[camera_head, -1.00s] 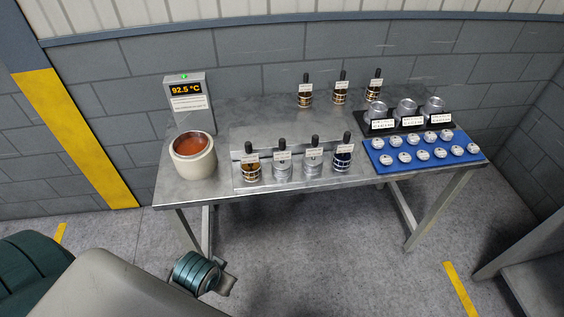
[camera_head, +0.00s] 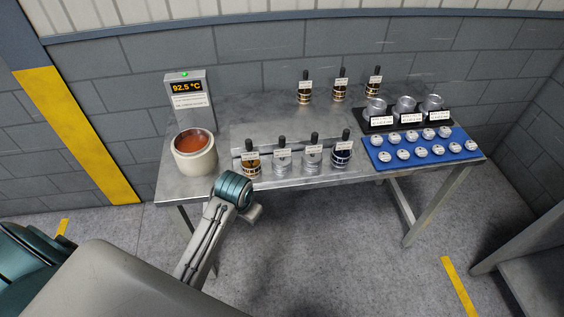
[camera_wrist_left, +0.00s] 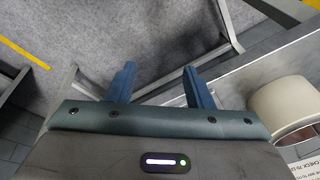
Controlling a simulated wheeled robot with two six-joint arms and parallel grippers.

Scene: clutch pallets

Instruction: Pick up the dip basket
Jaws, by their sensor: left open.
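Several small labelled baskets with upright black handles stand on the table. In the front row are a gold-and-dark one (camera_head: 251,166), two silver ones (camera_head: 282,163) and a dark blue one (camera_head: 342,153). Three gold-and-dark ones (camera_head: 305,93) stand at the back. I cannot tell which is the dip basket. My left arm reaches up to the table's front edge, below the front row. In the left wrist view my left gripper (camera_wrist_left: 160,88) is open and empty, with floor and a table leg beyond its fingers. My right gripper is not in view.
A cream pot of reddish-brown liquid (camera_head: 194,154) stands at the left of the metal table (camera_head: 180,187), before a 92.5 °C display (camera_head: 188,93). A blue tray (camera_head: 452,152) of small discs and a black stand with silver pieces (camera_head: 405,112) are at right.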

